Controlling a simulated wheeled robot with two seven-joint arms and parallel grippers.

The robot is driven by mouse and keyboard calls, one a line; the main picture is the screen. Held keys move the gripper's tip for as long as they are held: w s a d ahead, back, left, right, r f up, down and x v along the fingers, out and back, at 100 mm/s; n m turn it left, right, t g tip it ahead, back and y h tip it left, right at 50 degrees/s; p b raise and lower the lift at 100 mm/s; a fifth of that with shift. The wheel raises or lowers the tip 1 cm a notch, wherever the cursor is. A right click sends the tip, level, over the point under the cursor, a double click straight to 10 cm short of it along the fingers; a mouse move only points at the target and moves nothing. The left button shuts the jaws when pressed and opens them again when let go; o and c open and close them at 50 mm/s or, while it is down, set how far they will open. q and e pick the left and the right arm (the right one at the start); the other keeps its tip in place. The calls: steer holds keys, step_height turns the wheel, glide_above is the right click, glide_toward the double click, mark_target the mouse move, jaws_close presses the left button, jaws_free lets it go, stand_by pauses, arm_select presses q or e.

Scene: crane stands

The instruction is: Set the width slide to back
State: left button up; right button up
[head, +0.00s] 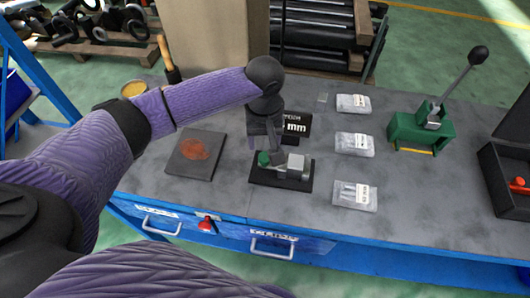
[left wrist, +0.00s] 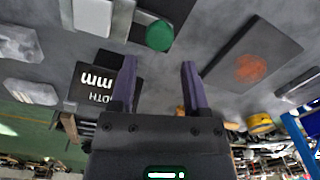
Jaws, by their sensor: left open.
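The width slide is a small grey metal block (head: 296,163) with a green round knob (head: 263,159) on a black base plate (head: 290,181). My left gripper (head: 265,147) points down just above and behind the knob. In the left wrist view the two fingers of the gripper (left wrist: 159,72) are apart with nothing between them. The green knob (left wrist: 159,36) lies past the fingertips there, near the grey block (left wrist: 118,18). A black sign (head: 297,126) ending in "mm" stands behind the slide, partly hidden by the gripper. My right gripper is not in view.
A dark mat (head: 190,168) with an orange-brown patch lies left of the slide. Several clear bags (head: 354,144) lie to the right. A green lever press (head: 420,132) and a dark bin (head: 507,178) stand further right. Bench surface between them is clear.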

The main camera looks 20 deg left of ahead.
mark_target(265, 155)
arm_select(q)
step_height(265, 155, down, 4)
steer(key=shift+f+b, duration=0.2)
steer(key=shift+b, duration=0.25)
steer(key=shift+r, duration=0.1)
jaws_close()
stand_by(1.0)
